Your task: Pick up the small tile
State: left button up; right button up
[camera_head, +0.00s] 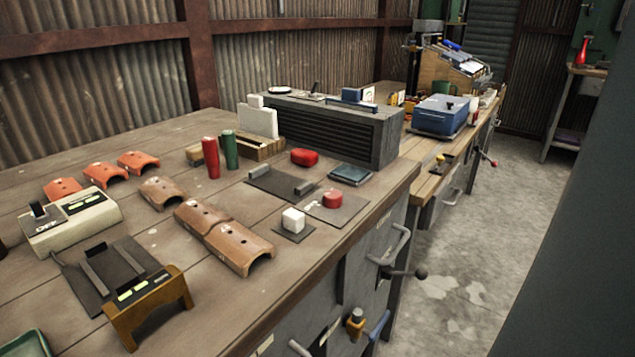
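Several curved tiles lie arch-up on the wooden workbench (150,245). Three smaller orange ones sit in a row at the left: one orange tile (62,188), a second orange tile (104,174) and a third orange tile (138,161). Three browner tiles run diagonally toward the front: a back brown tile (163,192), a middle brown tile (200,216) and a front brown tile (239,247), the last two touching or nearly so. I cannot tell which one is the small tile. Neither of my grippers is in view.
A red cylinder (211,157) and green cylinder (231,150) stand behind.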

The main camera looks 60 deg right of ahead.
aim_at(232, 243)
jog(key=l+z, duration=0.1)
jog(key=z, duration=1.05)
jog(key=l+u, duration=0.15)
jog(key=u, duration=0.25)
